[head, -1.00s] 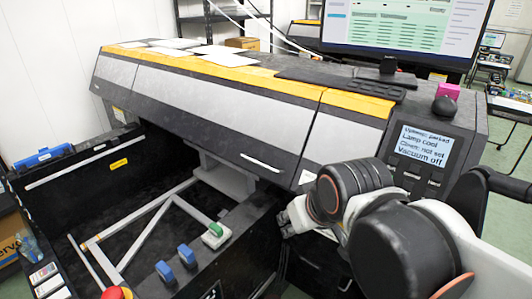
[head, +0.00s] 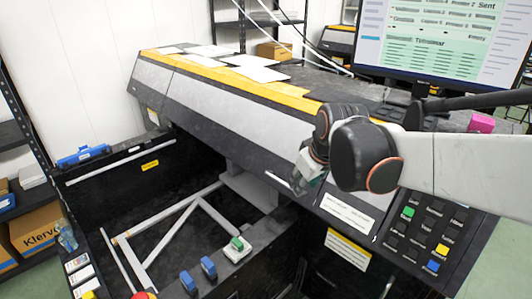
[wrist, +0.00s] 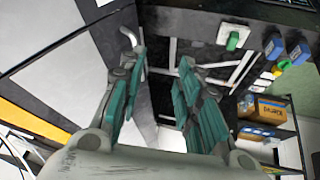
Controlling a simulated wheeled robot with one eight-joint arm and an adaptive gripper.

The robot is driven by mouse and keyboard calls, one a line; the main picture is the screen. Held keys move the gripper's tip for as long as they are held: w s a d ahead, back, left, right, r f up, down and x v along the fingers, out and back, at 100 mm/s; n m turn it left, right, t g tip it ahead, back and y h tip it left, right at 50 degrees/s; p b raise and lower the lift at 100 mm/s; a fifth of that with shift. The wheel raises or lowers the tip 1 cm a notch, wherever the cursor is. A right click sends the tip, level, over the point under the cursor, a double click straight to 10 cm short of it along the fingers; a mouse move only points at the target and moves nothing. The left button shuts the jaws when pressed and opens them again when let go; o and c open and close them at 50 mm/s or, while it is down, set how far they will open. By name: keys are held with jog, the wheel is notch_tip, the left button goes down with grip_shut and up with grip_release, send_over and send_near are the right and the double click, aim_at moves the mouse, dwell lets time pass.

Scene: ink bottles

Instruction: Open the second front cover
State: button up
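The wide printer's long front cover (head: 220,125) is a light grey panel under a yellow strip. It is shut. A pale bar handle (head: 279,182) sits on its lower edge, near its right end. My gripper (head: 303,178) is just right of this handle in the head view, fingers pointing down toward the cover's lower edge. In the wrist view, the green-padded fingers (wrist: 162,60) are spread apart with nothing between them. A pale curved bar (wrist: 130,36), which looks like the handle, is close to the left fingertip. I cannot tell whether they touch. My arm hides the cover's right part.
Below the cover is an open dark bay with a white frame (head: 160,225). Its front ledge carries blue clips (head: 208,267) and a green-topped switch (head: 238,248). A button panel (head: 425,235) is at right, and a monitor (head: 440,40) stands behind my arm.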

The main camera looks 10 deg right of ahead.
jog(key=w+d+n+p, duration=0.1)
jog(key=w+n+p, duration=0.3)
jog(key=w, duration=0.6)
jog(key=m+b, duration=0.1)
jog(key=b, duration=0.1)
send_near(285, 184)
jog(key=shift+g, duration=0.4)
jog(key=x, duration=0.2)
jog(key=w+x, duration=0.1)
jog(key=x, duration=0.5)
jog(key=shift+w+r, duration=0.25)
jog(key=shift+r, duration=0.05)
jog(key=shift+c, duration=0.2)
grip_shut()
